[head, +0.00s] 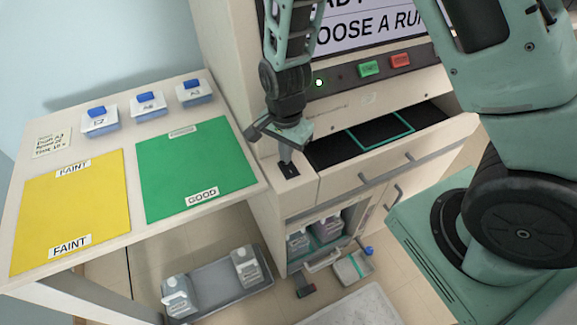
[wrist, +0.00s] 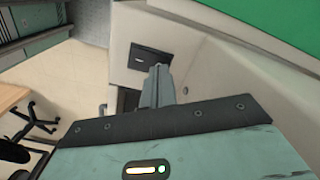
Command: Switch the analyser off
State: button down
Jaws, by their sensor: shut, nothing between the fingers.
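The analyser (head: 345,105) is a pale cabinet with a lit screen (head: 375,22), partly hidden by my arm. Its dark panel has a green button (head: 369,68), a red button (head: 401,60) and a small lit lamp (head: 319,82). A small black plate with a pale mark (head: 289,172) is set in the ledge left of its open drawer. My gripper (head: 285,153) is shut and empty, pointing down just above that plate. In the wrist view the fingertips (wrist: 161,72) are beside the black plate (wrist: 143,57); I cannot tell whether they touch it.
The open drawer (head: 385,135) holds a green-framed dark area. A side table at left carries a yellow mat (head: 70,215), a green mat (head: 195,170) and blue-topped boxes (head: 147,103). A grey tray (head: 220,285) with bottles lies below.

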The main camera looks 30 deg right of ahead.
jog(key=shift+f, duration=0.4)
notch_tip(320, 180, up, 7)
jog(key=p, duration=0.6)
dwell(0.5)
dwell(0.3)
jog(key=s+a+r+n+y, duration=0.1)
jog(key=s+a+r+n, duration=0.6)
jog(key=r, duration=0.4)
jog(key=s+r+n, duration=0.8)
jog(key=s+n, duration=0.4)
jog(key=shift+d+n, duration=0.4)
